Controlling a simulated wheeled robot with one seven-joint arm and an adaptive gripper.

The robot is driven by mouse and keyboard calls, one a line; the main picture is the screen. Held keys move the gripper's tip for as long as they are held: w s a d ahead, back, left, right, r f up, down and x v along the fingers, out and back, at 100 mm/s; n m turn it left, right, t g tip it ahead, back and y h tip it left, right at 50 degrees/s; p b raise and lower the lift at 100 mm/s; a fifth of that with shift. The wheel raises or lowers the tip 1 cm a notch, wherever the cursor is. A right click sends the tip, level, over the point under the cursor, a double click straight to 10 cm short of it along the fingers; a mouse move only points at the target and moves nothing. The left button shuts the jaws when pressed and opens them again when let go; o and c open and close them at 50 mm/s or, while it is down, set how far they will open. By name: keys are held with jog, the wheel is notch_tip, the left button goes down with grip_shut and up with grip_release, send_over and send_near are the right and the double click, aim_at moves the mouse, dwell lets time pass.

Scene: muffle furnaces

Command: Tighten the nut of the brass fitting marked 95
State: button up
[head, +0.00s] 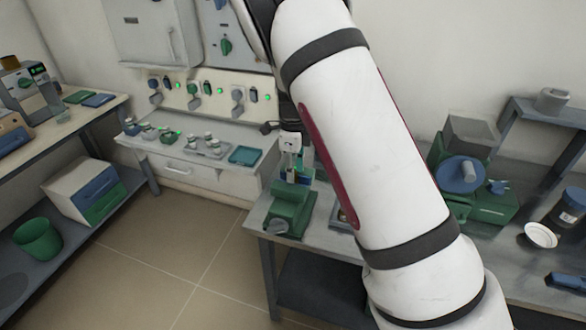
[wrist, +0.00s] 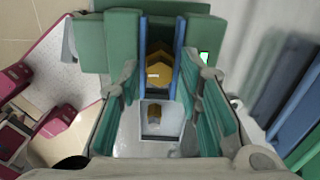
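In the wrist view a brass hex nut (wrist: 160,72) sits between two blue jaws of a green vise-like holder (wrist: 109,45). It bears a small white label, too small to read. A smaller brass piece (wrist: 154,114) shows nearer the camera, inside a pale square frame; I cannot tell how it joins the nut. My gripper (wrist: 165,88) is open, its teal-padded fingers to the left and right of the brass parts, with gaps on both sides. In the head view a green holder (head: 289,208) stands on the bench corner below my gripper (head: 291,172), its upper part partly hidden.
The grey bench (head: 325,235) continues right, behind my arm, to a green machine (head: 480,195), a white dish (head: 541,236) and a jar (head: 568,208). At the back left, a counter carries small fittings and a teal tray (head: 245,155). Open floor (head: 170,250) lies left of the bench.

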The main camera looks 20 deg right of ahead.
jog(key=shift+r, duration=0.1)
notch_tip(320, 180, up, 12)
dwell(0.7)
